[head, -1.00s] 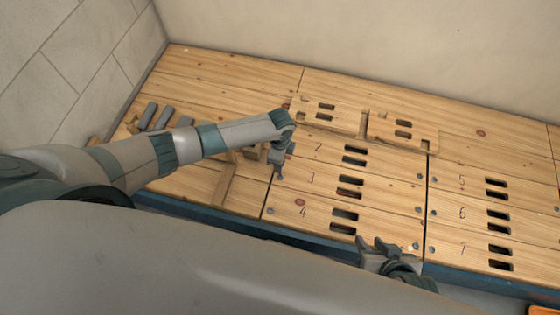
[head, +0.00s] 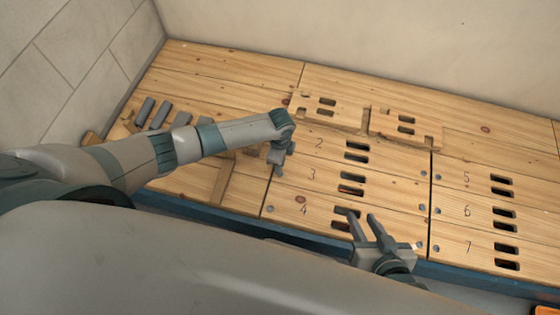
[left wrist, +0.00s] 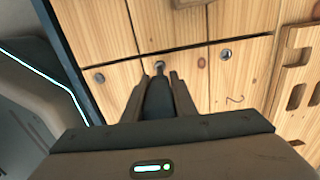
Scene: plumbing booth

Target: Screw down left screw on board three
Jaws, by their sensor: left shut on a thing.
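Board three (head: 330,182) bears the number 3 and two dark slots. Its left end is close to my left gripper (head: 277,168), which points down there. In the left wrist view the left screw on board three (left wrist: 159,65) shows just beyond the fingertips. My left gripper (left wrist: 160,82) is shut on a dark grey tapered tool (left wrist: 158,103). The tool's tip is close to the screw; I cannot tell whether they touch. My right gripper (head: 363,219) is open and empty above the right part of board four (head: 315,222).
Other boards with slots, numbered 5 to 7, lie at the right (head: 465,210). Two loose notched wooden pieces (head: 345,112) lie behind board two (head: 325,150). Several grey blocks (head: 147,108) stand at the left. A tiled wall (head: 60,70) bounds the left side.

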